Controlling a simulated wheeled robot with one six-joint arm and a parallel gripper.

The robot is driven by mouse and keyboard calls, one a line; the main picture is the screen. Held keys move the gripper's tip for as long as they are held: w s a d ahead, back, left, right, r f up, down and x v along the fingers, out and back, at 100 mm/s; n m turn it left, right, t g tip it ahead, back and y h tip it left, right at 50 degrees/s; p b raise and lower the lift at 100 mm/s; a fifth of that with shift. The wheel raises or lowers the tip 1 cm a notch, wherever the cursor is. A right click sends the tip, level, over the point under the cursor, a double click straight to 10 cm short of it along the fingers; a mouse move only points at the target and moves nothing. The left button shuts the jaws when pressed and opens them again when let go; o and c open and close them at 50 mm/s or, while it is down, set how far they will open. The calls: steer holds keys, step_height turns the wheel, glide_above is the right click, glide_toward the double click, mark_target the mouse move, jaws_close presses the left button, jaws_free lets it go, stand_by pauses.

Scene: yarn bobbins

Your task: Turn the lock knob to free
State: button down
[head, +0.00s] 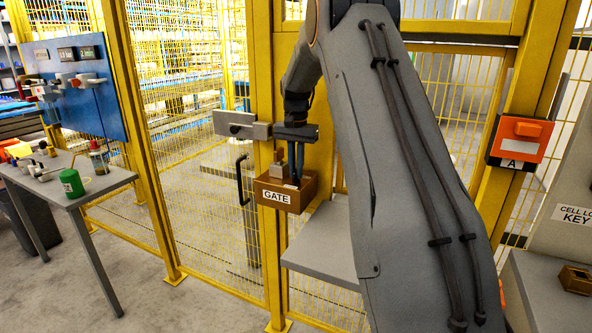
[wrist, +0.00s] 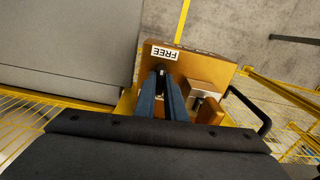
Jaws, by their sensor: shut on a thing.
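The brown lock box (head: 268,190) with a GATE label is fixed at the yellow gate post. The wrist view shows its top face (wrist: 215,67) with a FREE label (wrist: 165,53). My gripper (head: 295,180) points down into the box, its two blue-grey fingers (wrist: 162,80) close together. They are shut on the small dark lock knob (wrist: 160,70), just beside the FREE label. Most of the knob is hidden between the fingers, so its exact angle cannot be told. A block with a metal part (wrist: 207,88) stands beside the fingers; it also shows in the head view (head: 280,162).
A grey latch bar (head: 240,126) and a black door handle (head: 241,180) are left of the box. A grey shelf (head: 318,250) is below right. An orange box marked A (head: 520,136) hangs at right. A table (head: 110,181) with bobbins stands at left.

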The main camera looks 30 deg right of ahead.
steer(key=shift+w+r+m, duration=0.1)
steer(key=shift+r+m, duration=0.05)
steer(key=shift+m, duration=0.35)
steer(key=c, duration=1.8)
jaws_free()
steer(key=shift+r+b, duration=1.15)
steer(key=shift+r, duration=2.7)
steer(key=s+a+f+n, duration=0.5)
steer(key=s+a+f, duration=0.3)
steer(key=s+a, duration=0.4)
steer(key=s+a+f+n, duration=0.2)
steer(key=s+f, duration=0.1)
steer(key=s, duration=0.4)
steer(key=s+a+f+n, duration=0.1)
steer(key=s+a+f, duration=0.2)
steer(key=s, duration=0.4)
steer(key=s+a+f+n+t, duration=0.1)
steer(key=s+a+f+n, duration=0.1)
steer(key=s, duration=0.5)
steer(key=shift+a+f+n, duration=0.3)
steer(key=shift+a+f, duration=0.15)
steer(key=shift+f, duration=0.35)
